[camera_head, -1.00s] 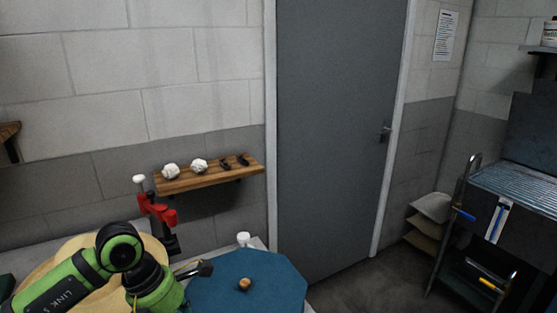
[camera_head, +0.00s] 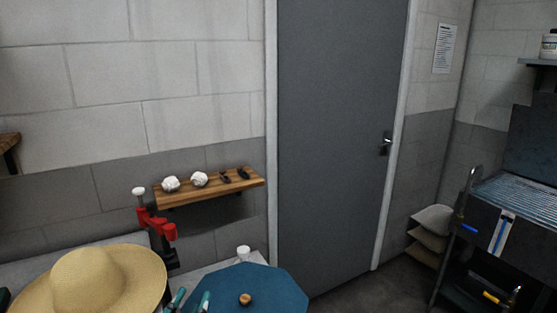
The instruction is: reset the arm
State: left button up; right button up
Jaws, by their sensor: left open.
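My left gripper (camera_head: 189,303) shows only as two separate teal fingertips at the bottom edge, between the straw hat and the blue table. The fingers are apart, with nothing seen between them. The rest of the left arm is out of view. A wide-brimmed straw hat (camera_head: 92,277) sits at the lower left, left of the fingertips. My right gripper is not in view.
A blue octagonal table (camera_head: 262,285) bears a small wooden knob (camera_head: 245,299). A red clamp-like fixture (camera_head: 155,224) stands behind the hat. A wooden wall shelf (camera_head: 215,188) holds two white balls. A grey door (camera_head: 335,140) and a metal workbench (camera_head: 510,205) are at right.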

pick_arm(q)
jog(key=s+a+f+n+g+y, duration=0.1)
jog(key=s+a+f+n+g, duration=0.1)
jog(key=s+f+g, duration=0.45)
jog(key=s+a+f+n+g+y, duration=0.1)
jog(key=s+a+f+n+g, duration=0.15)
jog(key=f, duration=0.65)
jog(key=s+d+f+n+g, duration=0.1)
jog(key=s+f+g, duration=0.2)
jog(key=s, duration=0.4)
jog(key=s+f+n+g, duration=0.1)
jog(key=s+f+g, duration=0.25)
jog(key=s, duration=0.45)
notch_tip(320, 180, down, 24)
jog(key=s, duration=0.2)
jog(key=s+a+f+g, duration=0.1)
jog(key=s+a+f, duration=0.1)
jog(key=s+f, duration=1.1)
jog(key=shift+s+a+f+m, duration=0.3)
jog(key=shift+s+m, duration=0.15)
jog(key=shift+s, duration=0.75)
jog(key=shift+g, duration=0.25)
